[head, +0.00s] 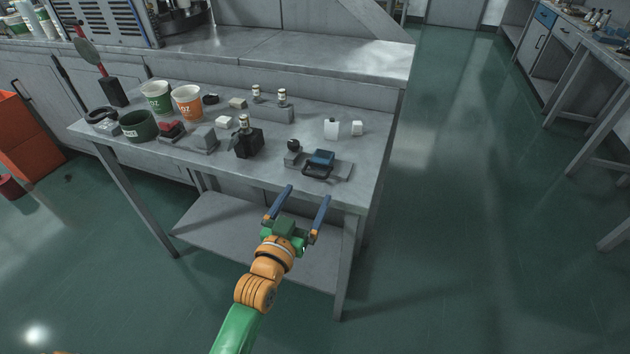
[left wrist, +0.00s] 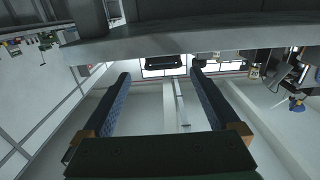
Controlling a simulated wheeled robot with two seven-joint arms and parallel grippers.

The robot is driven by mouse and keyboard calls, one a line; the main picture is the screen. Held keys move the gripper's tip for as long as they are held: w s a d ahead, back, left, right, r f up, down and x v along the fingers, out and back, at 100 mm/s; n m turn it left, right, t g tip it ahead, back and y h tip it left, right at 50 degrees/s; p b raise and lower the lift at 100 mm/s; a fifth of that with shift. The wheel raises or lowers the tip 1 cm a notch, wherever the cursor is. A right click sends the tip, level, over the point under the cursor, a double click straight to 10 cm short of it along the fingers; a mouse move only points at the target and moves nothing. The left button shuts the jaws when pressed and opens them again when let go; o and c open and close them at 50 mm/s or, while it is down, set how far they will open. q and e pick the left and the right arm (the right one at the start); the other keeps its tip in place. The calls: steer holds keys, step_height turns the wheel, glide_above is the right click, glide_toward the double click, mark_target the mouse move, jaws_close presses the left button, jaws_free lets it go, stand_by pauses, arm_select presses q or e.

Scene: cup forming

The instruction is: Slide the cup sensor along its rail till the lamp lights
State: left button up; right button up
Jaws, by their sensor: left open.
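My left gripper (head: 307,192) is open and empty, just in front of the table edge, short of the handle. Its two blue fingers also show in the left wrist view (left wrist: 160,77).
A lower shelf (head: 225,225) lies beneath. Open floor is on the right.

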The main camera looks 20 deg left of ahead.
mark_target(311, 176)
arm_select(q)
steer(key=w, duration=0.6)
steer(key=shift+w+a+r, duration=0.1)
steer(key=shift+a+r, duration=0.15)
steer(key=shift+r, duration=0.05)
steer(key=shift+w+d, duration=0.1)
steer(key=shift+w, duration=0.3)
arm_select(e)
steer(key=shift+s+a+f, duration=0.15)
steer(key=shift+a+f, duration=0.05)
steer(key=shift+a, duration=0.5)
arm_select(q)
steer(key=shift+c, duration=1.1)
jaws_close()
steer(key=shift+r, duration=0.15)
steer(key=shift+a, duration=0.2)
steer(key=shift+o, duration=1.1)
jaws_free()
arm_select(e)
steer(key=shift+d+r, duration=0.2)
steer(key=shift+r, duration=0.15)
